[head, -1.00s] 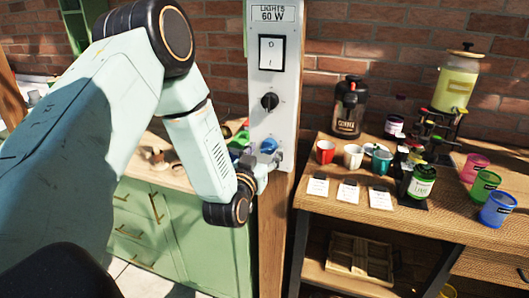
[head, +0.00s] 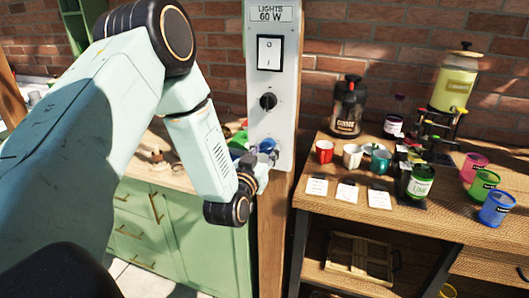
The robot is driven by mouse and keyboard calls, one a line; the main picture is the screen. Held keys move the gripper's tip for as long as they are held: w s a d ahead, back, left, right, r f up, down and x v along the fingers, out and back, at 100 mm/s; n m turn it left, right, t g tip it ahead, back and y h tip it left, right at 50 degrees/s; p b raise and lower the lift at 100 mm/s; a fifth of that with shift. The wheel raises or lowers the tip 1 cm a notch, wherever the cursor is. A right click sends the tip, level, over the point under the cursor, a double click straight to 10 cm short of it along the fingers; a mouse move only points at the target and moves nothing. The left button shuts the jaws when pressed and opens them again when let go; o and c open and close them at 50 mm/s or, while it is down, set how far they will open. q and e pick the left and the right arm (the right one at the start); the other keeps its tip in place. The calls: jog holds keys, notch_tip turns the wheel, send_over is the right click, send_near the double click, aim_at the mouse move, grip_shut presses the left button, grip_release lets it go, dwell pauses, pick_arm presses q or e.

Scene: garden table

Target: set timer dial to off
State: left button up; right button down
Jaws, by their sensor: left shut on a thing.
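A white control panel (head: 285,85) is fixed on a wooden post, with a "LIGHTS 60 W" label at its top. It carries a white rocker switch (head: 270,53), a black dial (head: 268,101) below it, and a blue dial (head: 267,145) near the bottom. The lettering around the dials is too small to read, so I cannot tell from labels which is the timer. My left gripper (head: 264,157) is at the blue dial, shut on it, and its fingers cover part of it. My right gripper is not in view.
On the right, a wooden table (head: 450,222) holds cups, a black coffee flask (head: 347,107), jars, small cards and a yellow drink dispenser (head: 455,80). Green cabinets (head: 150,235) stand at the left behind my arm. A brick wall is behind the panel.

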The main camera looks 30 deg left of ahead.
pick_arm(q)
jog(key=n+b, duration=0.3)
jog(key=n, duration=0.2)
jog(key=shift+n, duration=0.3)
jog(key=n+b, duration=0.3)
jog(key=n, duration=0.2)
jog(key=shift+d, duration=0.1)
jog(key=shift+r+n, duration=0.1)
jog(key=shift+n, duration=0.3)
jog(key=o, duration=1.2)
jog(key=shift+v, duration=3.7)
